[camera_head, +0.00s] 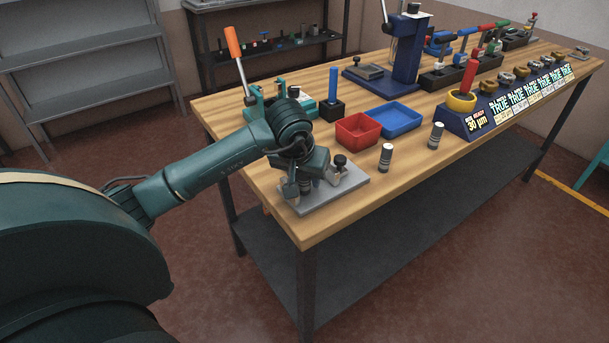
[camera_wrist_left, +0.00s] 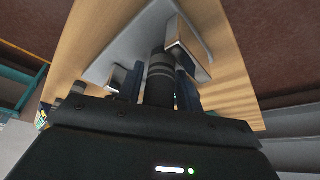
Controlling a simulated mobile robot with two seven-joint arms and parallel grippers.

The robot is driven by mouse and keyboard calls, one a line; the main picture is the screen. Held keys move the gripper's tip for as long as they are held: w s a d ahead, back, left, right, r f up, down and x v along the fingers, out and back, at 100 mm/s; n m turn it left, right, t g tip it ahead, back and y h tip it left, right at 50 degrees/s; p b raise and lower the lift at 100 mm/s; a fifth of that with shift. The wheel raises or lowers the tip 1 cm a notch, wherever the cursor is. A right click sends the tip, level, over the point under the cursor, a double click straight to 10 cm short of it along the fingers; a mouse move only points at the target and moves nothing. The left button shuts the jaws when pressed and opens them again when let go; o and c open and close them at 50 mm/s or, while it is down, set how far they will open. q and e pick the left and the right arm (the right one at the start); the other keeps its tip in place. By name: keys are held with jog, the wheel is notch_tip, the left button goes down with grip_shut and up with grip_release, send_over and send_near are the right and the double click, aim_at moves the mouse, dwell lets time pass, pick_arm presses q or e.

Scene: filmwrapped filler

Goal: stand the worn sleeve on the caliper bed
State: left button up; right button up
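My left gripper (camera_head: 306,184) points down over the grey plate of the caliper bed (camera_head: 352,184), at the near left corner of the workbench. In the left wrist view, a dark grey sleeve with paler bands (camera_wrist_left: 160,75) sits between the fingers, which look closed on its sides. Only a little of this sleeve shows in the head view. The bed's metal block (camera_wrist_left: 188,48) is close beside it. I cannot tell whether the sleeve's lower end touches the plate. Two other grey banded sleeves with white tops (camera_head: 386,158) (camera_head: 436,135) stand upright on the bench. My right gripper is out of view.
A red tray (camera_head: 358,131) and a blue tray (camera_head: 396,121) lie behind the bed. A dark block with a blue peg (camera_head: 333,88) and a teal device with an orange lever (camera_head: 233,42) stand further back. A display stand (camera_head: 490,120) is to the right.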

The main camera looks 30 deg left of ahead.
pick_arm(q)
jog(key=shift+r, duration=0.4)
jog(key=v, duration=1.2)
jog(key=s+d+f+n+g+h, duration=0.25)
jog(key=d+h, duration=0.35)
jog(key=d, duration=0.3)
jog(key=s+d+f+n+g+h, duration=0.15)
jog(key=s+d+f+h, duration=0.3)
jog(key=d, duration=0.55)
jog(key=d+r+n+t+h, duration=0.3)
jog(key=n+h, duration=0.2)
jog(key=n, duration=0.5)
jog(key=d+r+n+t+h, duration=0.35)
jog(key=n+h, duration=0.25)
jog(key=n, duration=0.5)
jog(key=w+a+f+n+t+y, duration=0.1)
jog(key=a+f+n+t+y, duration=0.5)
jog(key=n, duration=0.9)
jog(key=a+f+n+t+y, duration=0.35)
jog(key=f+n+y, duration=0.5)
jog(key=n, duration=0.65)
jog(key=s+f+n+g+y, duration=0.2)
jog(key=s+f+n+g, duration=0.3)
jog(key=s+f+n, duration=0.4)
notch_tip(320, 180, down, 4)
jog(key=shift+a+f+n+g+p, duration=0.15)
jog(key=shift+a+n+g+p, duration=0.25)
jog(key=shift+n, duration=0.7)
